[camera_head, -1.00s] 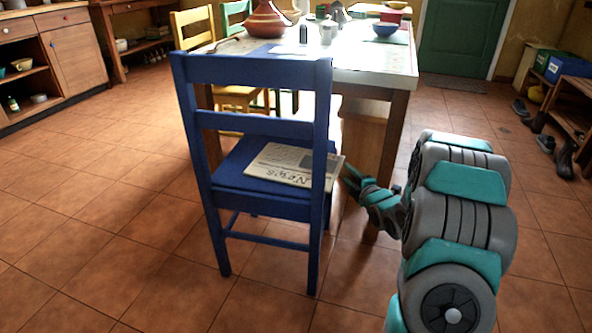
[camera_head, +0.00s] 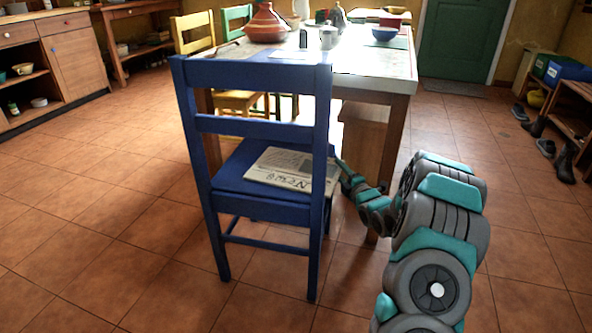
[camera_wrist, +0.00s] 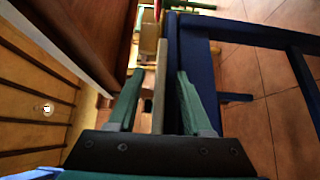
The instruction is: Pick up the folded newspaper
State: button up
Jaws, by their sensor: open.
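The folded newspaper (camera_head: 292,170) lies flat on the seat of the blue chair (camera_head: 250,67), partly behind the chair's back post. Its right edge reaches to the seat's right side. My gripper (camera_head: 341,166) is at that right side, close to the newspaper's edge. In the wrist view my gripper (camera_wrist: 160,74) is open, with one green finger on each side of a thin pale strip, which looks like the newspaper (camera_wrist: 161,88) seen edge-on. Contact cannot be told.
The table (camera_head: 372,84) stands behind the chair, its leg close to my gripper. It carries a red tagine (camera_head: 267,24) and a blue bowl (camera_head: 385,33). A wooden bench (camera_head: 364,110) is under it. The floor at the left is clear.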

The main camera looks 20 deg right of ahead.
jog(key=shift+w, duration=0.25)
jog(key=shift+c, duration=0.3)
grip_shut()
